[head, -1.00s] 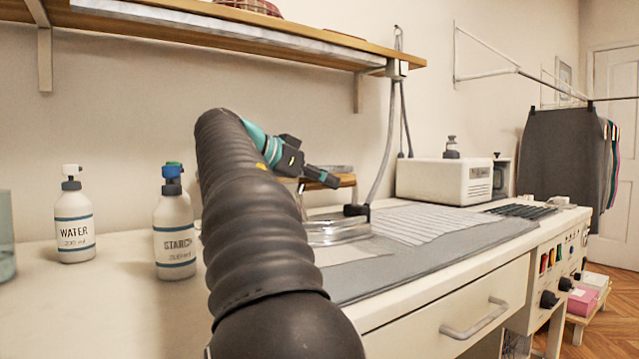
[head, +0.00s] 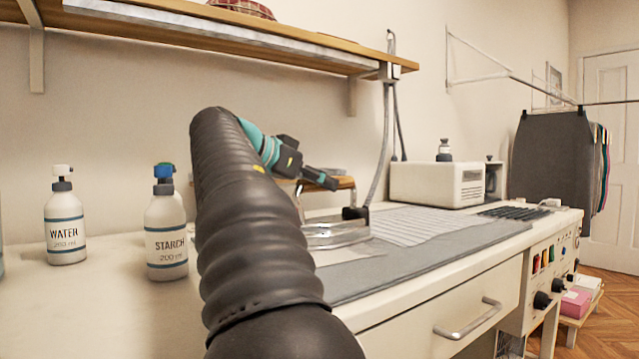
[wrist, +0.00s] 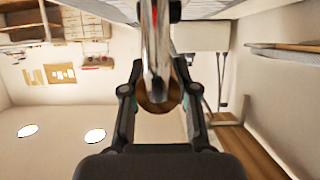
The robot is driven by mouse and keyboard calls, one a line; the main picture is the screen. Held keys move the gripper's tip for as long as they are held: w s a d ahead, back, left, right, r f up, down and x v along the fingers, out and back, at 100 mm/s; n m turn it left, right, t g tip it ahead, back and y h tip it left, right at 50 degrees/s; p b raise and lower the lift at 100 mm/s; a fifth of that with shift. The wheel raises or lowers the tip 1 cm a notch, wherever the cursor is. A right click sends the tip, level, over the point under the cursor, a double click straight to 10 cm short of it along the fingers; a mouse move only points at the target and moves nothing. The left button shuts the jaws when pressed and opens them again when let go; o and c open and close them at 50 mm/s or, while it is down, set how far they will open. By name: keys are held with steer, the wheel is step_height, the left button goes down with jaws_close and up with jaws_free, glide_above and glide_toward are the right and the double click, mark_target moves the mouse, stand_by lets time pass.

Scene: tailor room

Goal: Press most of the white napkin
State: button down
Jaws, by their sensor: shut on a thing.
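My gripper (head: 322,179) is shut on the wooden handle (head: 346,184) of a silver iron (head: 338,237). The wrist view shows my fingers on both sides of the round wooden handle end (wrist: 158,102), with the iron's shiny metal (wrist: 155,45) beyond it. The iron is low over the grey pressing pad (head: 430,262); whether its sole touches the cloth cannot be told. A plain whitish cloth (head: 352,254) shows at the iron's front edge, partly hidden by the iron and my arm. A white cloth with fine lines (head: 425,223) lies flat to the right.
A STARCH bottle (head: 166,240) and a WATER bottle (head: 64,228) stand left of my arm. A wooden shelf (head: 230,40) hangs above. A grey hose (head: 381,150) rises behind the iron. A white box unit (head: 437,185) stands at the back right.

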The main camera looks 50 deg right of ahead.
steer(key=s+a+b, duration=0.2)
steer(key=s+b, duration=0.1)
steer(key=s, duration=0.6)
steer(key=shift+s, duration=0.15)
stand_by(1.8)
steer(key=shift+a, duration=0.15)
stand_by(0.3)
step_height(320, 180, up, 7)
steer(key=p, duration=0.5)
steer(key=shift+r+p, duration=0.15)
steer(key=shift+p, duration=0.15)
stand_by(0.4)
steer(key=shift+s, duration=0.15)
stand_by(0.9)
